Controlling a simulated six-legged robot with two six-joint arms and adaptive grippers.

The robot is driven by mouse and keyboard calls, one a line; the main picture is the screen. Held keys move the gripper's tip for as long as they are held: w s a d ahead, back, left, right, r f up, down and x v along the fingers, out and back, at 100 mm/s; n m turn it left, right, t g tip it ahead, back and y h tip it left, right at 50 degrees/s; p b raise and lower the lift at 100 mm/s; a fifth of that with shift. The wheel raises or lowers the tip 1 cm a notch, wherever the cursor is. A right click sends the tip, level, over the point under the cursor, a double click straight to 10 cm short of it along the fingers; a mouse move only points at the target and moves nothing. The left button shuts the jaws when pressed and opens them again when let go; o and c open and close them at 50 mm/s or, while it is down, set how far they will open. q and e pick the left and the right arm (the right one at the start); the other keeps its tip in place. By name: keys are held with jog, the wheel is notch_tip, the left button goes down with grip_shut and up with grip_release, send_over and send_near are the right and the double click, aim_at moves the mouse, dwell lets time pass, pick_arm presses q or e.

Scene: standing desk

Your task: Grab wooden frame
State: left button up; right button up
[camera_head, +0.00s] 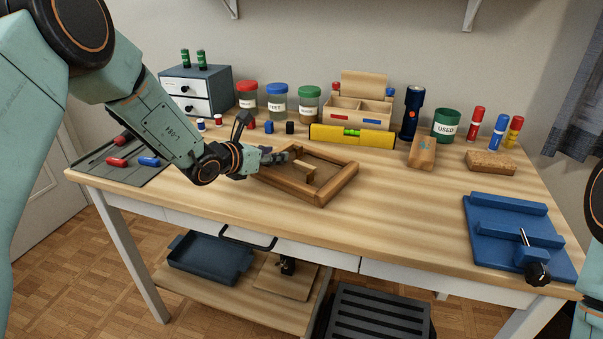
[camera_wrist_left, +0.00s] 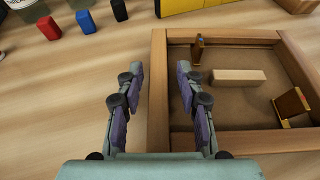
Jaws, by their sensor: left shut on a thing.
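The wooden frame (camera_head: 340,186) lies on the desk near its middle, a shallow rectangular tray-like frame with a brown base. It also shows in the left wrist view (camera_wrist_left: 158,125), where a pale wooden block (camera_wrist_left: 238,77) and small dark brown pieces sit inside it. My left gripper (camera_head: 268,157) reaches in from the left at the frame's left side. In the left wrist view its fingers (camera_wrist_left: 158,88) straddle the frame's left rail, shut on it. My right gripper is out of view.
A yellow level (camera_head: 352,135) lies just behind the frame. Small coloured blocks (camera_head: 268,127), jars (camera_head: 277,104) and a flashlight (camera_head: 411,112) stand farther back. A blue fixture (camera_head: 511,232) sits at the right. The desk's front middle is clear.

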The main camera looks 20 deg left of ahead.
pick_arm(q)
jog(key=shift+s+a+f, duration=0.1)
jog(key=shift+s+f, duration=0.1)
jog(key=shift+f, duration=0.3)
grip_shut()
notch_tip(320, 180, up, 9)
jog(key=p, duration=0.3)
jog(key=shift+w+r, duration=0.15)
jog(key=shift+r, duration=0.05)
jog(key=shift+w+r, duration=0.1)
jog(key=shift+r, duration=0.4)
